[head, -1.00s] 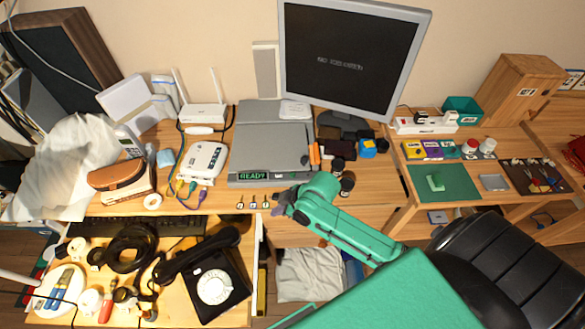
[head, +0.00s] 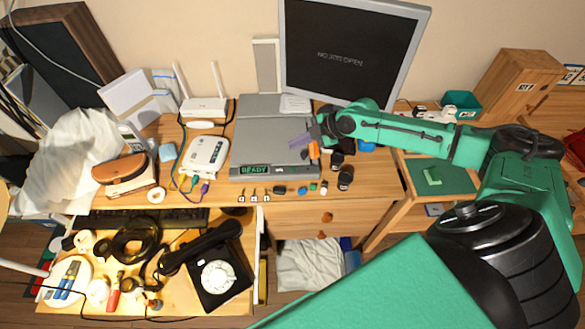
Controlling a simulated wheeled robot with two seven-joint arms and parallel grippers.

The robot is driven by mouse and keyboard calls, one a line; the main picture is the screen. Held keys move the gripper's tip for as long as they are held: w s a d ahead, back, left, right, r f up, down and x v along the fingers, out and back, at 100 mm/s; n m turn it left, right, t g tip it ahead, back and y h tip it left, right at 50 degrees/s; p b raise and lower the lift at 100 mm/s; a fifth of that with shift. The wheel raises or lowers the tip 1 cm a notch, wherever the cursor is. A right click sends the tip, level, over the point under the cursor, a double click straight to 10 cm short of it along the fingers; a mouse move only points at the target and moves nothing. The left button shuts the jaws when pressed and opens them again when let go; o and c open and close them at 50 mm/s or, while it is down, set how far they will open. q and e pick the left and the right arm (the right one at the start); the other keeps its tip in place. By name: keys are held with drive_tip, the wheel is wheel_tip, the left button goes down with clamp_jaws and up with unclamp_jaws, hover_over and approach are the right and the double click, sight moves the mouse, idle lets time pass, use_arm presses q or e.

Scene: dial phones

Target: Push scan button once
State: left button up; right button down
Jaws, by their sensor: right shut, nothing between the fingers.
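The grey flatbed scanner (head: 262,132) lies on the desk below the monitor. Its front strip has a green "READY" display (head: 254,170). A small scan button (head: 279,170) appears just right of that display, too small to make out clearly. My right gripper (head: 296,142) reaches in from the right, over the right part of the scanner. It is shut and empty, with its tips pointing left, behind the front strip in the picture and apart from the button. Whether it touches the lid cannot be told. My left gripper is out of view.
The monitor (head: 350,50) stands behind the scanner. A white router box (head: 205,155) sits to its left. An open drawer below holds a black dial phone (head: 218,277).

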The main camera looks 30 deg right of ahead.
wheel_tip(320, 180, down, 9)
drive_tip(key=b, duration=0.7)
idle(1.7)
drive_tip(key=shift+f+b, duration=0.3)
drive_tip(key=shift+b, duration=0.15)
drive_tip(key=shift+f+b, duration=0.4)
idle(0.3)
drive_tip(key=shift+r, duration=0.1)
drive_tip(key=shift+r+p, duration=0.65)
drive_tip(key=shift+r, duration=0.05)
wheel_tip(320, 180, up, 5)
drive_tip(key=p, duration=0.4)
drive_tip(key=shift+r, duration=0.1)
